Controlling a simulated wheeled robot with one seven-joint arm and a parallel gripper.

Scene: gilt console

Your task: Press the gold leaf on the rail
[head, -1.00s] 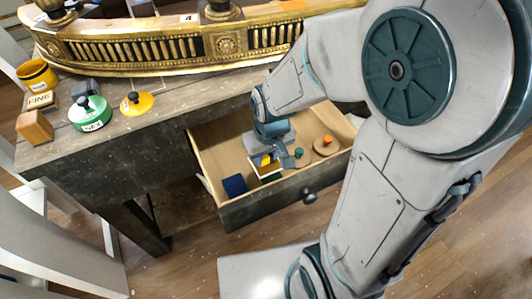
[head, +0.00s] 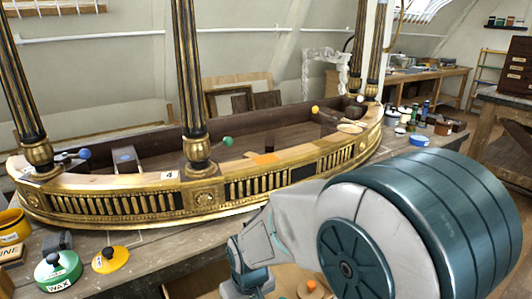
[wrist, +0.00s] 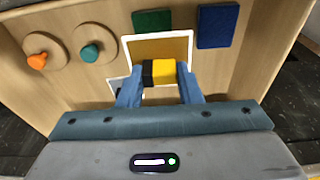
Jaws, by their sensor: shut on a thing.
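My gripper (wrist: 160,88) is shut on a small black-and-yellow block (wrist: 164,72) in the wrist view. Behind the block is a golden-brown panel with a white border (wrist: 176,47); I cannot tell whether it is the gold leaf. In the head view my wrist (head: 248,276) is low in the picture and the fingertips are out of sight. The gilt rail (head: 140,200) curves across the middle, with orange patches on its top (head: 264,159).
The open wooden drawer (wrist: 225,78) holds a blue pad (wrist: 218,26), a green pad (wrist: 152,22) and round lids with orange (wrist: 37,61) and teal knobs (wrist: 90,53). Dark gilt columns (head: 190,80) stand on the rail. A green WAX pot (head: 58,272) and yellow lid (head: 110,260) stand at left.

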